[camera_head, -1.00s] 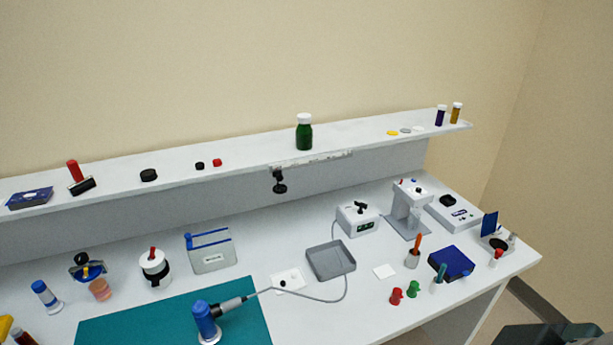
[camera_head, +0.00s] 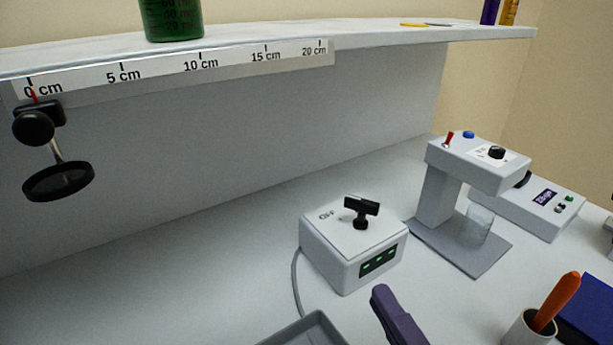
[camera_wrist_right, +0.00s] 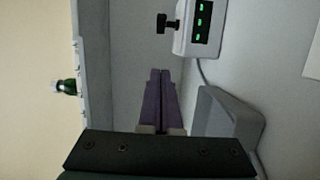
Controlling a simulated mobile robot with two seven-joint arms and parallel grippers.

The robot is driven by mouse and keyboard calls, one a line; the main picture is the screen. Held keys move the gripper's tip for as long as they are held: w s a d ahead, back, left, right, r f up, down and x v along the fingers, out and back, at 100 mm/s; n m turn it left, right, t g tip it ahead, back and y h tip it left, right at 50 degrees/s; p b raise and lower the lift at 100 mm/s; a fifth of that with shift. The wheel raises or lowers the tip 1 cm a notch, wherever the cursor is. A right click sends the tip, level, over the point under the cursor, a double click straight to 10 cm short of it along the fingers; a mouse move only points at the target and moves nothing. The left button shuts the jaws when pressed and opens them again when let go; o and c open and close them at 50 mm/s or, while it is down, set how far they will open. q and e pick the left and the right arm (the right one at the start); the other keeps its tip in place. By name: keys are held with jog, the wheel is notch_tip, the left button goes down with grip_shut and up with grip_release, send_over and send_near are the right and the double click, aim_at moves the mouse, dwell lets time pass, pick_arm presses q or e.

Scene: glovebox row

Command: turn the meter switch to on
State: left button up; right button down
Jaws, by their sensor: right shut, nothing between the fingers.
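The meter is a white box (camera_head: 340,262) with green marks lit on a dark front panel, standing on the bench in the middle of the head view. Its switch is a black T-shaped knob (camera_head: 361,208) on top, with small lettering beside it that I cannot read surely. The meter also shows at the top of the right wrist view (camera_wrist_right: 199,28), its knob (camera_wrist_right: 167,23) sticking out to the left. My right gripper (camera_head: 381,291) has purple-grey fingers, in front of and below the meter, apart from the knob. In the wrist view its fingers (camera_wrist_right: 160,72) are together and empty.
A grey tray (camera_head: 312,330) lies in front of the meter, and a cable runs down the meter's left side. A grey stand device (camera_head: 437,195) is to its right. A shelf with a ruler strip (camera_head: 180,70) and a black clamp-like fitting (camera_head: 38,125) overhang at left.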

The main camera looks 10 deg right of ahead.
aim_at(355, 243)
pick_arm(q)
jog(key=shift+w+f, duration=0.35)
jog(key=shift+s+d, duration=0.1)
jog(key=shift+s+f, duration=0.3)
jog(key=shift+s, duration=0.1)
jog(key=shift+r, duration=0.1)
pick_arm(e)
jog(key=w, duration=0.8)
jog(key=w+d, duration=0.1)
jog(key=w, duration=0.3)
jog(key=shift+f, duration=0.15)
pick_arm(q)
jog(key=shift+w, duration=0.1)
pick_arm(e)
jog(key=shift+w+d, duration=0.35)
jog(key=shift+w, duration=0.1)
